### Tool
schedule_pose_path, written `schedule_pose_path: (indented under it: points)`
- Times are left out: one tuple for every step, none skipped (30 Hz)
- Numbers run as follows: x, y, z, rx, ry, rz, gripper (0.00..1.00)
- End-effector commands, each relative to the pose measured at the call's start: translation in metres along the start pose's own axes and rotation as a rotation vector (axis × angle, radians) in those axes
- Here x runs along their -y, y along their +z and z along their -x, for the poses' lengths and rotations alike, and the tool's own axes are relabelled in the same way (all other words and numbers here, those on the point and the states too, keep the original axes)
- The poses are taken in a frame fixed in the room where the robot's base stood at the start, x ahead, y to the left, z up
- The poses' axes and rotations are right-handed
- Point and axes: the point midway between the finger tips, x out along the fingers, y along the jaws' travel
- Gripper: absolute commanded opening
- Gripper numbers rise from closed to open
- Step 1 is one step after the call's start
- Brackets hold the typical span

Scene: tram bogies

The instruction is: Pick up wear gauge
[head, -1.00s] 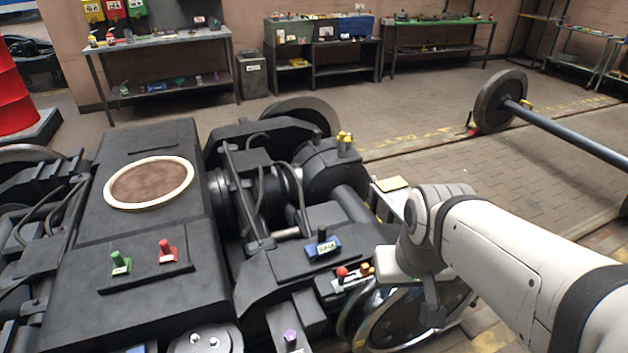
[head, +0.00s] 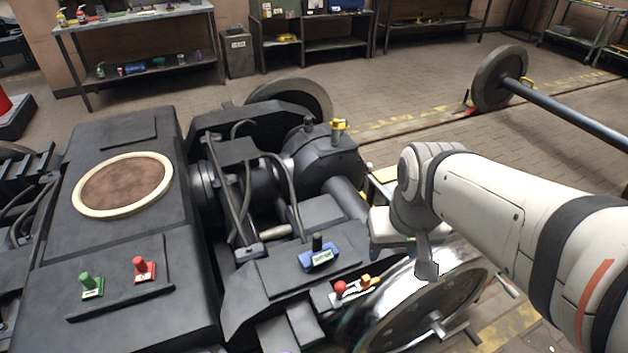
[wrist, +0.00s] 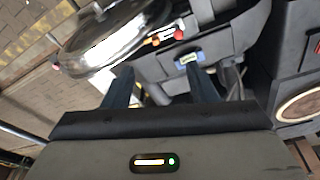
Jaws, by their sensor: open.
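No label is readable, so I cannot tell which piece is the wear gauge. A blue block with a black upright knob and a pale label (head: 319,257) sits on the dark bogie frame; it also shows in the wrist view (wrist: 190,58). Beside it is a small piece with red and orange knobs (head: 354,288). A green-knobbed piece (head: 91,286) and a red-knobbed piece (head: 143,268) stand on the bogie's flat top at left. My gripper (wrist: 160,84) is open and nothing shows held between its fingers. The blue block appears beyond them, apart from them.
The bogie wheel (head: 425,310) lies close below my arm. Hoses and the motor housing (head: 328,158) rise behind the blue block. A loose wheelset (head: 497,78) stands at back right. Shelves (head: 140,18) line the back wall. Paved floor between is clear.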

Motion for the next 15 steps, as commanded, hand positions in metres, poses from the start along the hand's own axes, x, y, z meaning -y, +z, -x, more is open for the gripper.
schedule_pose_path:
  points:
    - [0.002, -0.010, -0.013, 0.012, -0.001, 0.015, 0.52]
    - [0.004, -0.017, -0.018, 0.019, -0.002, 0.030, 0.52]
    - [0.007, -0.028, -0.028, 0.029, -0.005, 0.056, 0.52]
    - [0.009, -0.037, -0.035, 0.037, -0.007, 0.078, 0.52]
    - [0.013, -0.047, -0.044, 0.045, -0.009, 0.102, 0.52]
    - [0.017, -0.060, -0.056, 0.056, -0.013, 0.134, 0.52]
    - [0.020, -0.071, -0.066, 0.064, -0.015, 0.159, 0.52]
    - [0.024, -0.081, -0.076, 0.072, -0.018, 0.183, 0.52]
    - [0.029, -0.094, -0.089, 0.082, -0.021, 0.215, 0.52]
    - [0.033, -0.103, -0.100, 0.089, -0.024, 0.240, 0.52]
    - [0.038, -0.113, -0.112, 0.097, -0.027, 0.264, 0.52]
    - [0.043, -0.125, -0.128, 0.107, -0.030, 0.297, 0.52]
    - [0.048, -0.134, -0.140, 0.114, -0.033, 0.320, 0.52]
    - [0.053, -0.142, -0.153, 0.122, -0.036, 0.345, 0.52]
    - [0.060, -0.152, -0.171, 0.132, -0.040, 0.376, 0.52]
